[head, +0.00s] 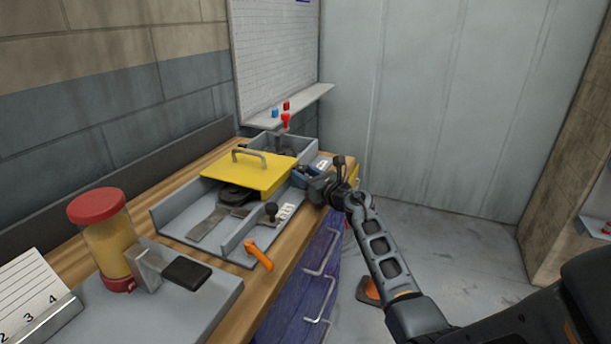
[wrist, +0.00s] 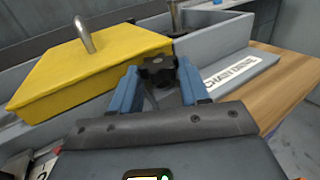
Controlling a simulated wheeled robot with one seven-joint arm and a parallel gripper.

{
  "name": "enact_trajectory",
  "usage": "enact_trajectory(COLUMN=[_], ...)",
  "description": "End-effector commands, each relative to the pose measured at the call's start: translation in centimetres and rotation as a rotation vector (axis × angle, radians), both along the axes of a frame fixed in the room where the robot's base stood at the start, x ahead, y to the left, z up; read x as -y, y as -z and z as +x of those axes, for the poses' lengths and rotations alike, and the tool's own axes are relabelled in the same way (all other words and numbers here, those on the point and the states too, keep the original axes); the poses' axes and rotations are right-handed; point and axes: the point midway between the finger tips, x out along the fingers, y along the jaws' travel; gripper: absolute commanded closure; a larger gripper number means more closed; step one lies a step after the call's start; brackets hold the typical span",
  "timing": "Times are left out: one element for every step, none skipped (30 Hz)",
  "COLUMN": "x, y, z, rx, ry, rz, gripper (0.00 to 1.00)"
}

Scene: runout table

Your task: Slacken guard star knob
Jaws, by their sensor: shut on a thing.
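The black star knob (wrist: 158,69) shows in the wrist view, at the right edge of the yellow guard. My gripper (wrist: 158,88) has its blue fingers on either side of the knob and is shut on it. In the head view my gripper (head: 304,174) is at the guard's right side, and the knob there is hidden behind it. The yellow guard (head: 240,174) with its grey bar handle (head: 250,154) lies flat across the grey channel. The handle's end also shows in the wrist view (wrist: 84,34).
The grey channel (head: 178,221) sits on a wooden bench with blue drawers (head: 318,275) below. An orange lever (head: 259,255) and a small black knob (head: 270,210) are nearer me. A red-capped jar (head: 106,240) stands front left. An orange cone (head: 370,290) is on the floor.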

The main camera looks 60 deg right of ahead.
Motion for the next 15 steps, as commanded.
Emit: enact_trajectory(x=[-0.01,-0.01,0.00,0.01,0.02,0.02,0.03,0.06,0.11,0.13,0.20,0.28,0.33,0.40,0.46], y=[0.02,0.02,0.03,0.05,0.07,0.11,0.14,0.17,0.22,0.26,0.28,0.32,0.37,0.42,0.49], z=[-0.02,-0.02,-0.02,-0.04,-0.04,-0.04,-0.05,-0.06,-0.08,-0.09,-0.11,-0.14,-0.16,-0.19,-0.22], rx=[0.000,0.000,0.000,0.000,0.000,0.000,0.000,0.000,0.000,0.000,0.000,0.000,0.000,0.000,0.001], ry=[0.000,0.000,-0.001,-0.002,-0.004,-0.009,-0.014,-0.019,-0.029,-0.039,-0.049,-0.067,-0.082,-0.098,-0.124], rz=[0.000,0.000,0.000,0.000,0.000,0.000,0.000,0.000,0.000,0.000,-0.001,-0.002,-0.002,-0.002,-0.002], gripper=[0.85,0.85,0.85,0.85,0.85,0.85,0.85,0.85,0.85,0.85,0.85,0.85,0.85,0.85,0.85])
